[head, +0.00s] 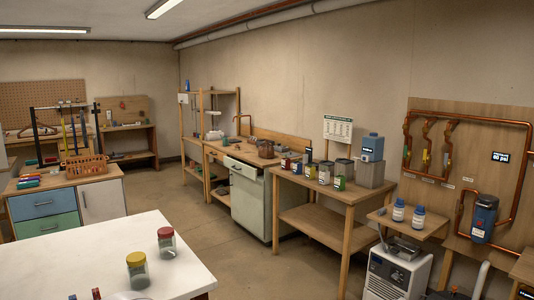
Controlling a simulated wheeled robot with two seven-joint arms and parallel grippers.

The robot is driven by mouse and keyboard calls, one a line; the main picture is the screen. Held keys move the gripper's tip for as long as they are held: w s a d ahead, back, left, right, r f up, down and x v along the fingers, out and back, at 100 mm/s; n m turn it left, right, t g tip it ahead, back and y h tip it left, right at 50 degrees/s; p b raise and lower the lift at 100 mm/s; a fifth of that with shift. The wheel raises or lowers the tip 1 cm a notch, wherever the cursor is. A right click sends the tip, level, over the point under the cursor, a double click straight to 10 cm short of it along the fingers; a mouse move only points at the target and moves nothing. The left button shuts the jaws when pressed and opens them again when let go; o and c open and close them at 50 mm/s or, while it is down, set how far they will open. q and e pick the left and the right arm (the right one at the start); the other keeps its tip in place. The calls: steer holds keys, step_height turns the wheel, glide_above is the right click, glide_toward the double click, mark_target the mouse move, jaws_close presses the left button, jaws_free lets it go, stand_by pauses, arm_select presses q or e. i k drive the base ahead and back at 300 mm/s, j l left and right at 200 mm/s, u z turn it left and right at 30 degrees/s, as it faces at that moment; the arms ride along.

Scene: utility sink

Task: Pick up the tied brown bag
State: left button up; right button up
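A small brown rounded object (266,149) sits on the wooden-topped sink cabinet (245,155) by the back wall. It may be the tied brown bag, but it is too small to tell whether it is a bag or is tied. No other likely brown bag shows in the head view. Neither of my grippers is in view.
A white table (110,255) with a yellow-lidded jar (137,270) and a red-lidded jar (166,241) is close in front. A wooden bench (325,195) with several cans stands right of the sink cabinet. Open floor (195,205) lies between.

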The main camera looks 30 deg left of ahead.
mark_target(266, 151)
steer(key=i+j+u, duration=0.2)
steer(key=i, duration=0.6)
steer(key=i+u, duration=0.2)
steer(key=i, duration=0.65)
steer(key=i+u, duration=0.2)
steer(key=i, duration=0.65)
steer(key=i+l+u, duration=0.15)
steer(key=i, duration=0.65)
steer(key=i+j+u, duration=0.2)
steer(key=i+u, duration=0.65)
steer(key=i+l+u, duration=0.2)
steer(key=i+u, duration=0.25)
steer(key=i, duration=0.15)
steer(key=i+j, duration=0.1)
steer(key=i, duration=0.8)
steer(key=i+z, duration=0.1)
steer(key=i, duration=0.75)
steer(key=j, duration=0.1)
